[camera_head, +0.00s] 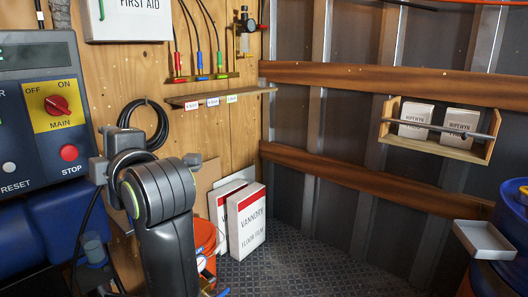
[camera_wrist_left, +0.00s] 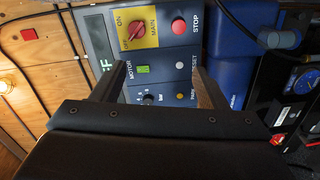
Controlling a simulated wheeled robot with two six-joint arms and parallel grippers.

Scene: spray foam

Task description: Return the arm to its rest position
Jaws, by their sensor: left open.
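My left arm (camera_head: 160,205) rises from the bottom of the head view, in front of the wooden wall and to the right of the control panel (camera_head: 35,110). My left gripper shows in the left wrist view (camera_wrist_left: 160,84), with its two dark fingers spread apart and no object held between them. It faces the same panel, which appears turned, with a red MAIN knob (camera_wrist_left: 138,29), a red STOP button (camera_wrist_left: 178,27) and a green MOTOR switch (camera_wrist_left: 143,69). The fingers partly cover the panel's lower part. Whether they touch it cannot be told. My right gripper is not in view.
White boxes (camera_head: 246,219) and an orange bucket (camera_head: 203,238) stand on the floor behind my arm. A black cable coil (camera_head: 146,124) hangs on the wall. A wooden holder (camera_head: 437,148) is on the right wall. A blue drum (camera_head: 510,222) stands at the right edge.

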